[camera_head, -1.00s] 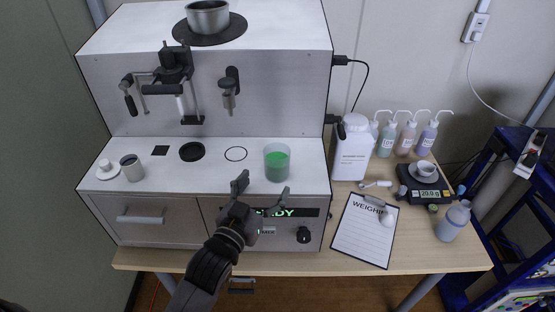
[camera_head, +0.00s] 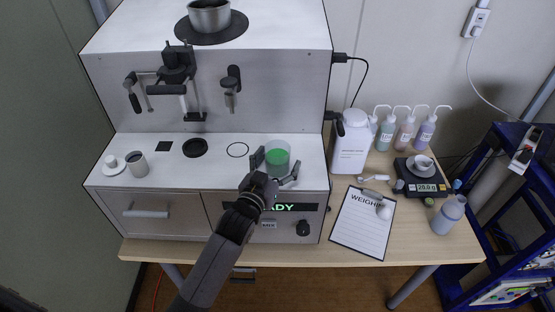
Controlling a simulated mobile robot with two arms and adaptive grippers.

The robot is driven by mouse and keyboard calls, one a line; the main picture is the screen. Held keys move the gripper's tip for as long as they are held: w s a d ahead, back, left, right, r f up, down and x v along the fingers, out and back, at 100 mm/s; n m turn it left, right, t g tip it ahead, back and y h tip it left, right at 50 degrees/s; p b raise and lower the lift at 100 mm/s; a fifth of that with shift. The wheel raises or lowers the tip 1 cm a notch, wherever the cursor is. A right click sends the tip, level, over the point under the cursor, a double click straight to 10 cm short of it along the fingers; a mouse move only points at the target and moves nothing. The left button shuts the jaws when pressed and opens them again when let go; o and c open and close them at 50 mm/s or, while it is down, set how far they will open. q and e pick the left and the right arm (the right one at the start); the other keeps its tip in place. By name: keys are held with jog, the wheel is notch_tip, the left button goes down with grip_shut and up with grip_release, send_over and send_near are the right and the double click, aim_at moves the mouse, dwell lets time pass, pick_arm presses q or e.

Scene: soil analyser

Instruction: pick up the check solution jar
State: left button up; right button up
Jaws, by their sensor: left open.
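The check solution jar looks to be the clear jar with green liquid (camera_head: 277,157), upright on the white top of the analyser near its front right. My left gripper (camera_head: 275,169) is open in front of the jar. One finger is at the jar's left side and the other at its lower right; I cannot tell whether either touches it. My right gripper is not in view.
The analyser's upright housing (camera_head: 215,95) stands behind the jar. A large white bottle (camera_head: 350,148) is to the right. A grey cup (camera_head: 137,165) stands at the left.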

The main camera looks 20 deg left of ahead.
pick_arm(q)
jog(key=shift+c, duration=0.3)
jog(key=c, duration=1.4)
